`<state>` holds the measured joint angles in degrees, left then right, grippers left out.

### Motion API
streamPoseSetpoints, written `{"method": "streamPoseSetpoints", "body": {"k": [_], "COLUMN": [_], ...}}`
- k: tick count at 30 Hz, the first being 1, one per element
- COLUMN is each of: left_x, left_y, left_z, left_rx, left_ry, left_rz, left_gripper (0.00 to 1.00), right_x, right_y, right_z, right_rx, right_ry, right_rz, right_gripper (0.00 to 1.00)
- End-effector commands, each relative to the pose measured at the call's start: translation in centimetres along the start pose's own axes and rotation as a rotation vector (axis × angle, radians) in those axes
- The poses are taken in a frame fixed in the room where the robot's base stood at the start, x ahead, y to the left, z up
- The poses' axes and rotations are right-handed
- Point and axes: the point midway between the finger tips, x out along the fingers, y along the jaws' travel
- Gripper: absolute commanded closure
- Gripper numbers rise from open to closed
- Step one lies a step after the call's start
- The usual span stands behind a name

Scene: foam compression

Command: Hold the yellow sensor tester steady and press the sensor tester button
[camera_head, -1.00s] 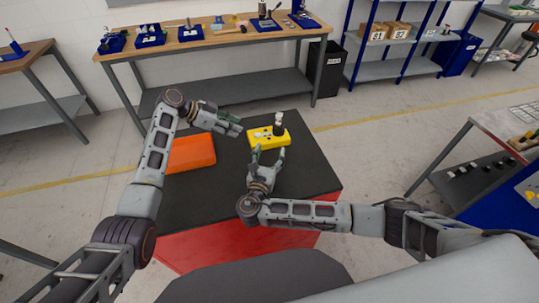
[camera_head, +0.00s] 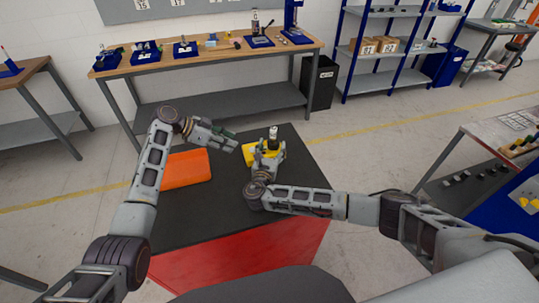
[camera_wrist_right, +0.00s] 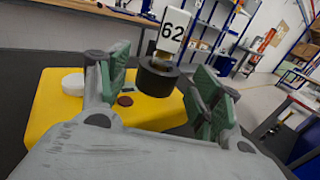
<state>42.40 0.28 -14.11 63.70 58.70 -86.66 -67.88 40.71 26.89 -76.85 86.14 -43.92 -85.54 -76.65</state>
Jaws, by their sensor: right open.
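The yellow sensor tester (camera_head: 251,156) lies on the dark table top, partly hidden in the head view by my right gripper (camera_head: 268,148). In the right wrist view the tester (camera_wrist_right: 48,108) fills the space under and ahead of the fingers. A black cylinder with a white block marked 62 (camera_wrist_right: 172,30) stands on it. My right gripper (camera_wrist_right: 160,90) is open, its green-padded fingers to either side of the cylinder, with visible gaps. A white round part (camera_wrist_right: 73,84) and a small dark red disc (camera_wrist_right: 125,100) are on the tester. My left gripper (camera_head: 232,138) hovers left of the tester; its finger opening is unclear.
An orange box (camera_head: 184,168) lies on the left of the dark table (camera_head: 205,218). A workbench (camera_head: 215,53) with blue trays stands behind, with a black bin (camera_head: 320,84) at its right end. The table's right side is mostly clear.

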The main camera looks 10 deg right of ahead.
Motion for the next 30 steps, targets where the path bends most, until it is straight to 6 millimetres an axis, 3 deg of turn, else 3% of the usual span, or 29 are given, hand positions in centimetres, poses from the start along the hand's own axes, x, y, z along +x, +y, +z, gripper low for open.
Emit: {"method": "streamPoseSetpoints", "body": {"k": [9, 21, 30], "left_x": [0.0, 0.0, 0.0], "left_y": [0.0, 0.0, 0.0], "left_z": [0.0, 0.0, 0.0], "left_rx": [0.0, 0.0, 0.0], "left_ry": [0.0, 0.0, 0.0], "left_rz": [0.0, 0.0, 0.0], "left_gripper": [0.64, 0.64, 0.64], "right_x": [2.6, 2.9, 2.9], "right_y": [0.0, 0.0, 0.0], "right_z": [0.0, 0.0, 0.0], "right_rx": [0.0, 0.0, 0.0], "right_ry": [0.0, 0.0, 0.0], "right_rz": [-0.001, 0.0, 0.0], "right_gripper": [0.35, 0.36, 0.75]}}
